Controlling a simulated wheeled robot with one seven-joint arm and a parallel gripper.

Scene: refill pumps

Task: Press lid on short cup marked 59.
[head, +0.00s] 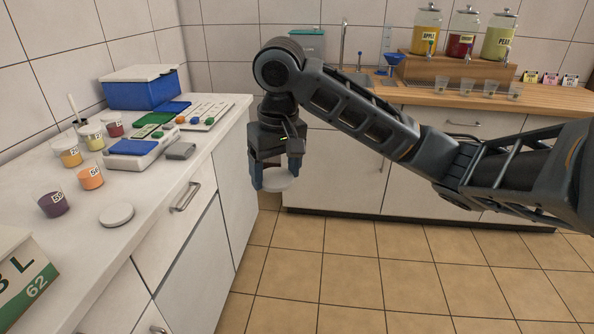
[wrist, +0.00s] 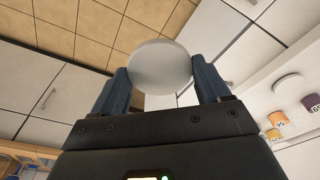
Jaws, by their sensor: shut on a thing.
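My gripper (head: 275,183) is shut on a white round lid (head: 278,184), held over the floor to the right of the left counter. In the wrist view this lid (wrist: 160,66) sits between the two blue fingers. A purple cup (head: 53,206) and an orange cup (head: 91,180) stand open-looking on the counter, with number labels. The purple cup's label looks like 59, but it is small. The wrist view also shows the purple cup (wrist: 313,104) and orange cup (wrist: 278,118) at the right edge.
Another white disc (head: 116,214) lies flat on the left counter (head: 135,262). Yellow (head: 70,157) and red (head: 115,130) cups stand farther back, near a blue box (head: 142,94). Drink dispensers (head: 462,35) stand on the back counter.

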